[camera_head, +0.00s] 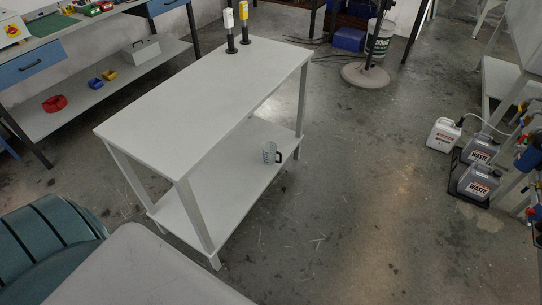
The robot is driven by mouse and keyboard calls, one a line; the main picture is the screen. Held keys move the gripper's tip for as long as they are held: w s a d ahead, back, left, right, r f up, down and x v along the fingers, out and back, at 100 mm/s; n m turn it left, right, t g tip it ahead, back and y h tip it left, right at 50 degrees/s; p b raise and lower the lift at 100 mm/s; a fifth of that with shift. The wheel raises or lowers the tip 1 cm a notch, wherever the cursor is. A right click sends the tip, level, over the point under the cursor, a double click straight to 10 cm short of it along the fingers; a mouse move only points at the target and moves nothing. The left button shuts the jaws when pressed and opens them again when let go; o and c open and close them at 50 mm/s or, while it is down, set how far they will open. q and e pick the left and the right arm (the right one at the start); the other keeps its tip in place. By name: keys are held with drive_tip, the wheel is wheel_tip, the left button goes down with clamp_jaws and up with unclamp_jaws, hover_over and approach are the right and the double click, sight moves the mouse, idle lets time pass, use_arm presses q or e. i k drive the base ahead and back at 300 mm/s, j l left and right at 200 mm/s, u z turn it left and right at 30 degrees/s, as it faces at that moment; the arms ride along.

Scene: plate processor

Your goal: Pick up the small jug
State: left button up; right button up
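The small jug (269,153) is a pale, clear-looking measuring jug with dark markings and a black handle on its right side. It stands upright on the lower shelf (228,195) of a white two-level table, near the shelf's right edge. The tabletop (205,95) lies above and to the left of it, and the jug's visible side is clear of the table legs. Neither of my grippers shows in the head view.
Two bottles, one white (229,32) and one yellow (245,22), stand at the tabletop's far end. Waste canisters (478,183) sit on the floor at right. A teal ribbed bin (45,250) and a grey surface (145,270) fill the lower left. Floor right of the table is open.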

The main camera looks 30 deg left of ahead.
sight(269, 148)
drive_tip(key=i+u, duration=0.1)
drive_tip(key=u, duration=0.65)
